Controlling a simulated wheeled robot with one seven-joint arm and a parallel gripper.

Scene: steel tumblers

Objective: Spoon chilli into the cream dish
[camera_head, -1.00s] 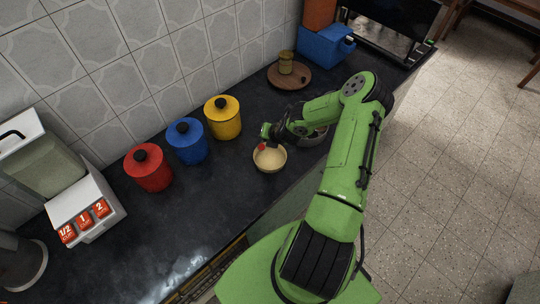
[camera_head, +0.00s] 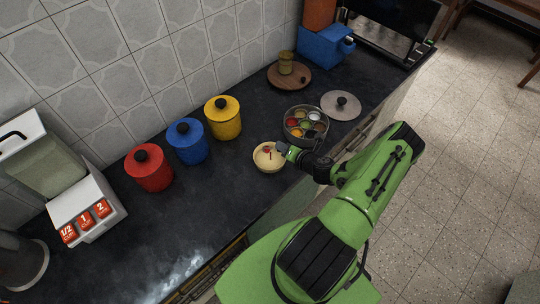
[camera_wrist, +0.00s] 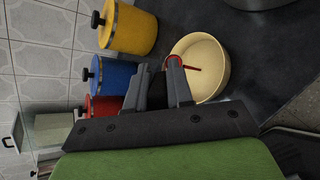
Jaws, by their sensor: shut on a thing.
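The cream dish (camera_head: 262,166) stands on the dark counter, left of the round spice tin (camera_head: 288,133). The tin is open and holds several small cups of coloured spice, one of them red (camera_head: 291,122). My gripper (camera_head: 282,149) is at the dish's right rim, low over it. In the wrist view, my gripper (camera_wrist: 160,88) is shut on a small red spoon (camera_wrist: 191,68), which reaches over the inside of the cream dish (camera_wrist: 217,72). The fingers hide part of the spoon. I cannot tell whether chilli is on the spoon or in the dish.
The tin's grey lid (camera_head: 341,106) lies on the counter to its right. Yellow (camera_head: 224,121), blue (camera_head: 187,144) and red (camera_head: 151,171) canisters stand along the wall. A round wooden board (camera_head: 289,77) is behind. The front counter left of the dish is clear.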

